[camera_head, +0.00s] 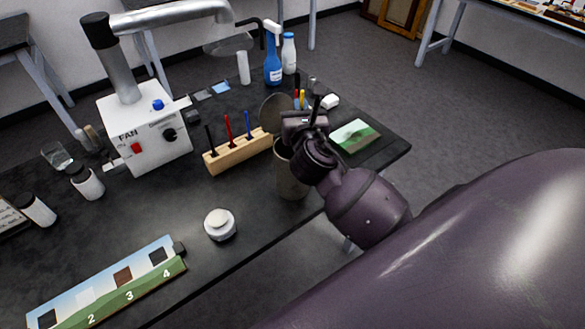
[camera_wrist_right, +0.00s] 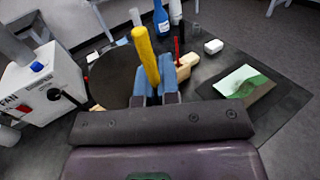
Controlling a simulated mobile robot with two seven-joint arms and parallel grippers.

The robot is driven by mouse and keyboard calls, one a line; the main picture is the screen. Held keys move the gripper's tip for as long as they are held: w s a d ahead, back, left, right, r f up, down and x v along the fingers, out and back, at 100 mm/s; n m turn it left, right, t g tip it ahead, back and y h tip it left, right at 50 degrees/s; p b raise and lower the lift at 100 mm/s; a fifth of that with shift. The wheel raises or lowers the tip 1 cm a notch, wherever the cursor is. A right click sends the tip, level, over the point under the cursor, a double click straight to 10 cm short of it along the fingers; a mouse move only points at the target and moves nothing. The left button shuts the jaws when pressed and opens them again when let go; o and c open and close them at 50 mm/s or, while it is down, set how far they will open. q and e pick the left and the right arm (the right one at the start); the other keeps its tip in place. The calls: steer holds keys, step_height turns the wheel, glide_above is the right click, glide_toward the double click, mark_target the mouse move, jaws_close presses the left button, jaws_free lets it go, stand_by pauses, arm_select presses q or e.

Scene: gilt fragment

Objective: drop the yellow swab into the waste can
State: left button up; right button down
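The yellow swab (camera_wrist_right: 145,55) stands up between the blue-padded fingers of my right gripper (camera_wrist_right: 156,84) in the right wrist view. The fingers are shut on it. In the head view my right gripper (camera_head: 306,118) is over or beside the rim of the grey-beige waste can (camera_head: 290,182); I cannot tell exactly which. The can's round dark lid (camera_head: 273,112) stands raised behind it, and also shows in the wrist view (camera_wrist_right: 112,76). The can's mouth is mostly hidden by my right arm. My left gripper is not in view.
A wooden rack (camera_head: 238,153) with black, red and blue swabs stands left of the can. A white fan box (camera_head: 145,135), a round white jar (camera_head: 220,225) and a numbered strip (camera_head: 108,282) are farther left. A green picture card (camera_head: 355,135) lies at right.

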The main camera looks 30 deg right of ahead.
steer(key=shift+f, duration=0.4)
steer(key=c, duration=1.3)
jaws_free()
steer(key=shift+o, duration=0.2)
steer(key=b+v, duration=0.1)
steer(key=v, duration=1)
steer(key=shift+w, duration=0.1)
